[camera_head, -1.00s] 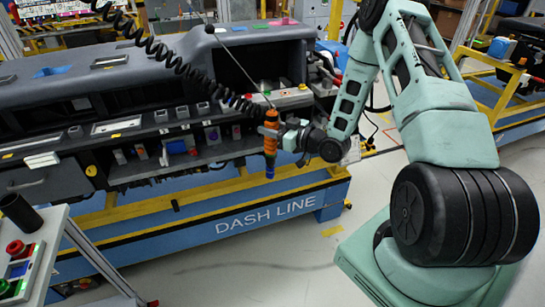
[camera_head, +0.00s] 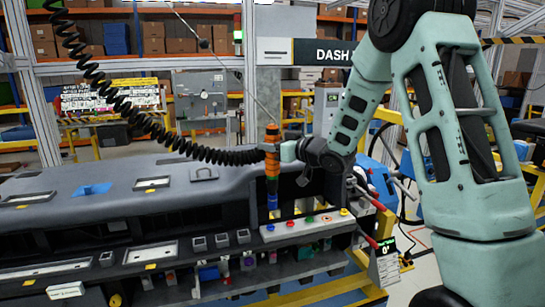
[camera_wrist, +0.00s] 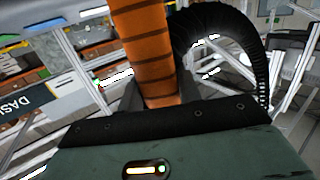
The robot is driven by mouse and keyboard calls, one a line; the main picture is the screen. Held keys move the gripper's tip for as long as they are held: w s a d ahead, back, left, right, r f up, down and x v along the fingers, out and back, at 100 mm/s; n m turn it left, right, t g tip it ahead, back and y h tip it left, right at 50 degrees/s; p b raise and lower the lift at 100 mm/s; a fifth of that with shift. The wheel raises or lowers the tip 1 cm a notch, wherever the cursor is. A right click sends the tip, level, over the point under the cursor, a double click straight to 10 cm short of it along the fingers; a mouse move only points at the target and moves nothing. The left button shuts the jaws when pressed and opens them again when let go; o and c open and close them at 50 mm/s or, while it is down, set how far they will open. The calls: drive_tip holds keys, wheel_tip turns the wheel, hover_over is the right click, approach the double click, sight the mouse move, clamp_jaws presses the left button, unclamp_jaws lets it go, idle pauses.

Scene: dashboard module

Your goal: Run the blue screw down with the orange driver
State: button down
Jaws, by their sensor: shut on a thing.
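The orange driver (camera_head: 272,160) hangs upright with a blue lower end (camera_head: 272,201) pointing down. My gripper (camera_head: 273,150) is shut around its orange body. The wrist view also shows the ribbed orange body (camera_wrist: 148,50) between my jaws. The blue end is above the left part of a light grey strip (camera_head: 300,229) on the dashboard module; I cannot tell whether it touches anything.
A black coiled cable (camera_head: 150,125) runs from the driver to the upper left. The dark dashboard module (camera_head: 130,190) spreads across the left and middle. Shelves with boxes are behind.

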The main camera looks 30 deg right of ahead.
drive_tip(key=shift+w+r, duration=0.25)
drive_tip(key=shift+w, duration=0.15)
drive_tip(key=shift+a+f, duration=0.1)
